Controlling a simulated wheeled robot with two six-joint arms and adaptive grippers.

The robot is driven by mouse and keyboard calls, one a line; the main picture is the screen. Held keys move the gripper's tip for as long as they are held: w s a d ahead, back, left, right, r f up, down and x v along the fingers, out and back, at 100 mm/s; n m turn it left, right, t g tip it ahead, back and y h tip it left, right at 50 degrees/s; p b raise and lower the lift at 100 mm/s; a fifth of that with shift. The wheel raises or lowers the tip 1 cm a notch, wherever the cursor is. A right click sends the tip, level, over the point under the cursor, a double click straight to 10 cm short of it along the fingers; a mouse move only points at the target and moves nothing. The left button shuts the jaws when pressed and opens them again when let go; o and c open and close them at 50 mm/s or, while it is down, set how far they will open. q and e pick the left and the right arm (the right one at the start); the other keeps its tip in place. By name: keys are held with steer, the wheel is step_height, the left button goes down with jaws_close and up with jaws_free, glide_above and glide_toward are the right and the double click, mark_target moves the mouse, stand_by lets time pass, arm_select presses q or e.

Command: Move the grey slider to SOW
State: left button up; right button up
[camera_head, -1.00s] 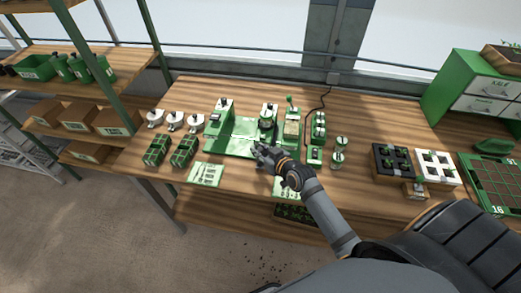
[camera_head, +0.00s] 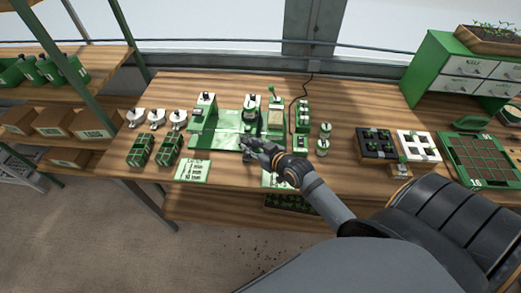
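The green tray seeder (camera_head: 215,139) stands on the wooden bench, with a flat green bed and upright parts at its back. A lever with a green knob (camera_head: 271,89) rises at its right side. My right gripper (camera_head: 246,147) reaches over the seeder's front edge from the lower right. Its fingers are too small to tell whether they are open or shut, and they hide part of the front edge. I cannot make out the grey slider or a SOW mark. My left gripper is not in view.
Green seed trays (camera_head: 140,149) and white-and-green round items (camera_head: 156,118) sit left of the seeder. A green-and-white card (camera_head: 193,170) lies in front. A black tray (camera_head: 374,145) and a white tray (camera_head: 417,146) stand right.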

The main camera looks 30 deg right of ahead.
steer(key=v, duration=0.7)
steer(key=shift+s, duration=0.4)
steer(key=shift+r, duration=0.15)
steer(key=shift+d, duration=0.1)
